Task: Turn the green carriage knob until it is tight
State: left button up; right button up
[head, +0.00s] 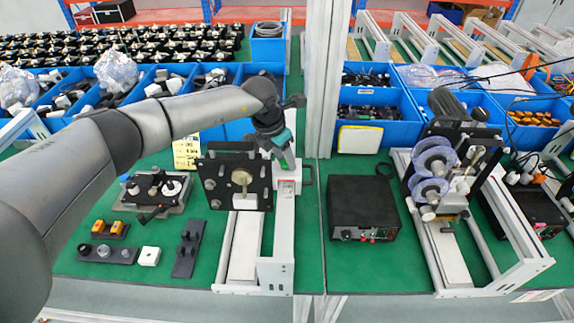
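My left arm comes in from the left, and its gripper (284,150) points down at the top right of the black plate (212,182) of the left coder machine. A small green part (282,138) shows right at the gripper; I cannot tell whether it is the carriage knob or part of the gripper. The fingertips are too small and too crowded to show whether they are open, shut or touching anything. A round brass-coloured part (242,177) sits on the front of the black plate. My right gripper is not in view.
A black control box (362,208) stands right of the left machine, and a second coder machine with clear reels (434,161) stands farther right. Small black and orange parts (118,228) lie at the left. Blue bins (382,132) line the back. Green bench surface is bare at front.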

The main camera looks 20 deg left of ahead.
pick_arm(q)
jog(key=shift+o, duration=1.6)
jog(key=shift+r+p, duration=0.1)
jog(key=shift+p, duration=0.25)
jog(key=shift+r+p, duration=0.95)
jog(key=shift+r, duration=0.35)
jog(key=shift+r+p, duration=0.4)
jog(key=shift+r, duration=0.75)
jog(key=shift+d, duration=0.15)
